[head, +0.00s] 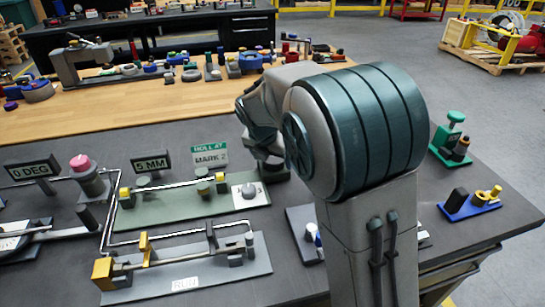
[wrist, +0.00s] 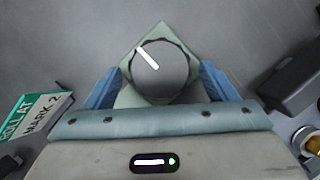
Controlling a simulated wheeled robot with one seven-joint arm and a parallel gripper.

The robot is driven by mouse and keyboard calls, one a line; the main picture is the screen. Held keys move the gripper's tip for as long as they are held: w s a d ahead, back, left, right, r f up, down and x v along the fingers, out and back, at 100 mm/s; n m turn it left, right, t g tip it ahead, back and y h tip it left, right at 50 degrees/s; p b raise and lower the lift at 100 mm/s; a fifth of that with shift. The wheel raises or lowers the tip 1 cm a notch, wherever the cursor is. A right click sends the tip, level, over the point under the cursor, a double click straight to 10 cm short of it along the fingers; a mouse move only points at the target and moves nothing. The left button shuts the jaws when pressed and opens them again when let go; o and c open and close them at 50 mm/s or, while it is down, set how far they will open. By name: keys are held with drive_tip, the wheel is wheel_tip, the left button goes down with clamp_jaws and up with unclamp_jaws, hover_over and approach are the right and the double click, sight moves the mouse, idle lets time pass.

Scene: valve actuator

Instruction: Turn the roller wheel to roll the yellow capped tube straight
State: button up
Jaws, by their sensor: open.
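The likely roller wheel is a round grey knob with a white line. My gripper (wrist: 162,86) is open, with a blue finger on each side of the knob's lower part and visible gaps. I cannot tell its height above the knob. The tube is out of the wrist view.
A sign reading ROLL AT MARK 2 (head: 210,156) stands behind the plate and also shows in the wrist view (wrist: 35,113). A grey RUN fixture (head: 205,270) is in front. A dark block (wrist: 292,80) is close right of my gripper. My arm covers the table's right middle.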

drive_tip(key=c, duration=1)
drive_tip(key=shift+r, duration=0.1)
